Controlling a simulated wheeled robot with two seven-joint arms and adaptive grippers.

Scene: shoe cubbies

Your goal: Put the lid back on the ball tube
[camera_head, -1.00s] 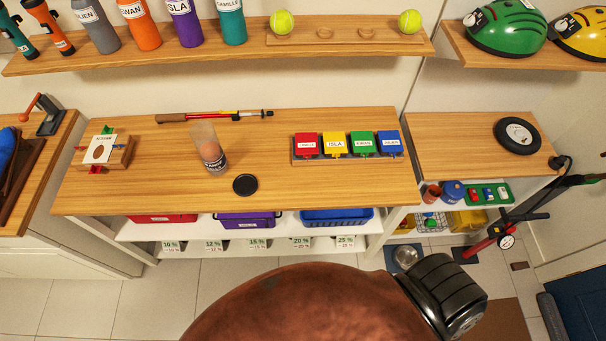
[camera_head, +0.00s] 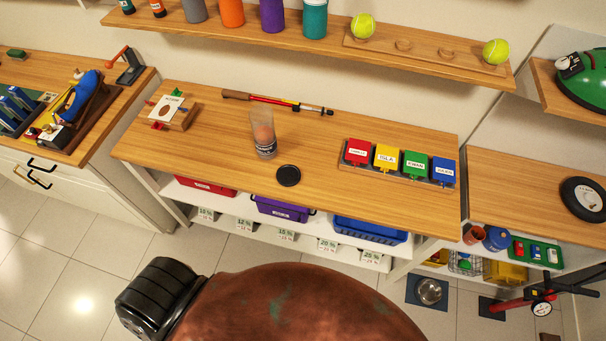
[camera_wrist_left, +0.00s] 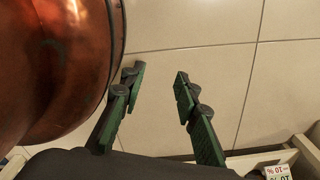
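The clear ball tube (camera_head: 263,134) stands upright on the wooden bench top, with an orange-brown ball visible inside and a dark label band at its base. The tube's top has no lid on it. A round black lid (camera_head: 288,176) lies flat on the bench near its front edge, just right of and in front of the tube. In the left wrist view my left gripper (camera_wrist_left: 158,82) is open and empty, with its two green-padded fingers apart above the floor tiles. Neither gripper shows in the head view. My right gripper is not in view.
Red, yellow, green and blue boxes (camera_head: 400,163) stand in a rack right of the lid. A red-and-black pole (camera_head: 278,102) lies behind the tube. A card on a wooden stand (camera_head: 170,109) is at the left. The bench between is clear.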

